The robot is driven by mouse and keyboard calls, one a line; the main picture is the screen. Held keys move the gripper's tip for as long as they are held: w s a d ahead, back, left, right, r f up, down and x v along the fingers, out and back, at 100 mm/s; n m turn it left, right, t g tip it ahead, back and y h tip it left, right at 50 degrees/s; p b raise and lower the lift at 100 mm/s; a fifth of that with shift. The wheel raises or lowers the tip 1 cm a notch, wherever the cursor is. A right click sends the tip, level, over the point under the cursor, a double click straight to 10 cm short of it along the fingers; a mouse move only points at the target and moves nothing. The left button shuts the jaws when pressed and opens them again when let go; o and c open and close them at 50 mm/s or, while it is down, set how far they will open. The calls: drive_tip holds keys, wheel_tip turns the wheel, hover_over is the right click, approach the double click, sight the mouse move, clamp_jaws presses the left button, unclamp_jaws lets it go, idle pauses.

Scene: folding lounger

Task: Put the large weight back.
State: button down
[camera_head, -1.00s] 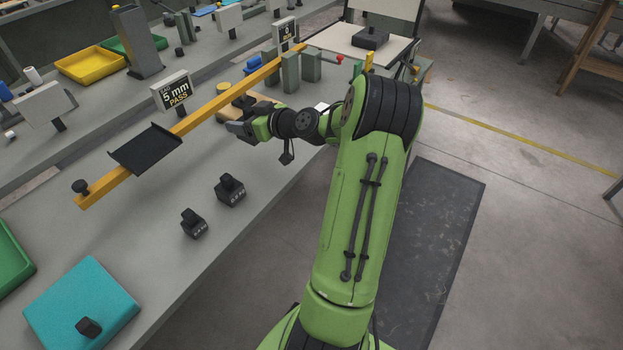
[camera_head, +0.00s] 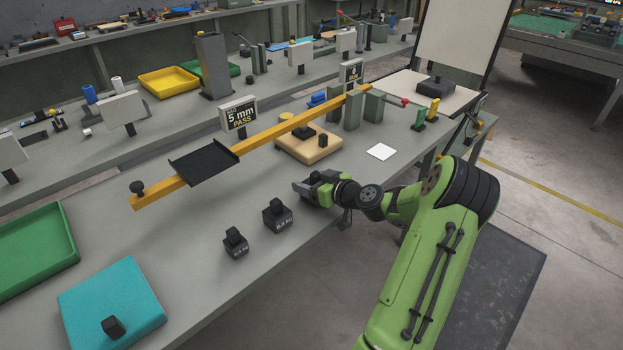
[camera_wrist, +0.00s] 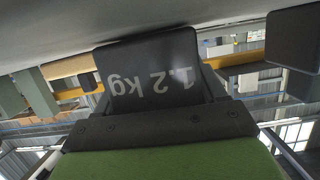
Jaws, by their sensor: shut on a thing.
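My gripper (camera_head: 306,187) is low over the bench near its front edge, to the right of the smaller weights. It is shut on the large weight, a dark block (camera_wrist: 150,75) marked 1.2 kg that shows upside down in the wrist view. In the head view the gripper mostly hides it. The bench surface is close to the weight; I cannot tell whether they touch. A 0.8 kg weight (camera_head: 278,216) and a smaller weight (camera_head: 236,244) stand upright in a row to its left.
A yellow beam (camera_head: 160,193) with a black tray (camera_head: 204,163) runs behind the gripper. A tan pad (camera_head: 305,151) with dark knobbed pieces and a white card (camera_head: 381,152) lie behind it. A teal pad (camera_head: 85,290) with a small dark weight (camera_head: 112,327) is at front left.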

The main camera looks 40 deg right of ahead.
drive_tip(key=shift+r, duration=0.1)
drive_tip(key=c, duration=0.5)
unclamp_jaws()
drive_tip(key=shift+f, duration=0.25)
drive_tip(key=o, duration=0.4)
drive_tip(key=shift+r, duration=0.1)
